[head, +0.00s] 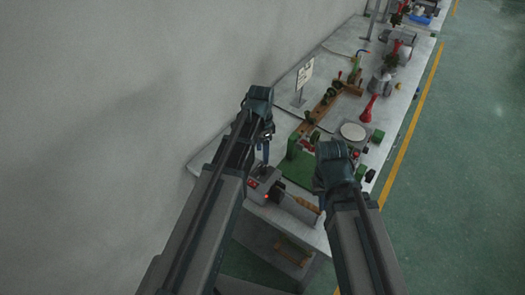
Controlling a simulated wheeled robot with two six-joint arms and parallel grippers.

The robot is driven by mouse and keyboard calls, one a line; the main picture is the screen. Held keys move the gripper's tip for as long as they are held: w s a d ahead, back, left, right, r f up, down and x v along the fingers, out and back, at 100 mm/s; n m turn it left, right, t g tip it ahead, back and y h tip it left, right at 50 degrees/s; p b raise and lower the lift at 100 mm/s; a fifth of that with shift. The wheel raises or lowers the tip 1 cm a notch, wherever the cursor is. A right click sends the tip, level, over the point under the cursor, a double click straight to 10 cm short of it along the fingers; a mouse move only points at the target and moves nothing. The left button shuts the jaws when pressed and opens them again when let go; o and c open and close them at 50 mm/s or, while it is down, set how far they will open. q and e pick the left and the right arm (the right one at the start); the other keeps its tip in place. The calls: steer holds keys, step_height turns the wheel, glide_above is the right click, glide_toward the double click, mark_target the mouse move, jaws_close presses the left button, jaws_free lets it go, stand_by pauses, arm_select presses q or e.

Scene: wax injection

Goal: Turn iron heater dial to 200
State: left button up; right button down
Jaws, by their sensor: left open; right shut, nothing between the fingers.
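The iron heater (257,196) is a small grey box with a reddish face and a small red light near the front end of the bench. Its dial and the number it points to are too small to read. A wooden-handled iron (305,204) lies just right of it. My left gripper (266,150) is open and points down above the heater, seemingly apart from it; my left arm hides part of the box's left side. My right gripper (319,187) is shut and empty, to the right of the heater above the green mat; its fingertips are mostly hidden.
The grey bench (285,125) runs along the wall. A green mat (299,170), a white round plate (353,131), red-and-green tools and a sign on a stand (304,74) lie beyond. A second bench with machines stands farther back. Open floor (455,170) lies right of a yellow line.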

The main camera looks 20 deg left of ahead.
arm_select(q)
step_height(320, 180, up, 6)
steer(key=p, duration=0.4)
steer(key=shift+w+a+f, duration=0.1)
steer(key=shift+f, duration=0.05)
steer(key=s+d+f+n+b, duration=0.3)
steer(key=s+d+f+b, duration=0.2)
steer(key=s, duration=0.2)
steer(key=s+d+f+n+y+b, duration=0.1)
steer(key=s+d+f+n+b, duration=0.3)
steer(key=s, duration=0.4)
steer(key=shift+s+d+f+y+b, duration=0.2)
steer(key=shift+d+f+y+b, duration=0.1)
steer(key=shift+d+f+b, duration=0.55)
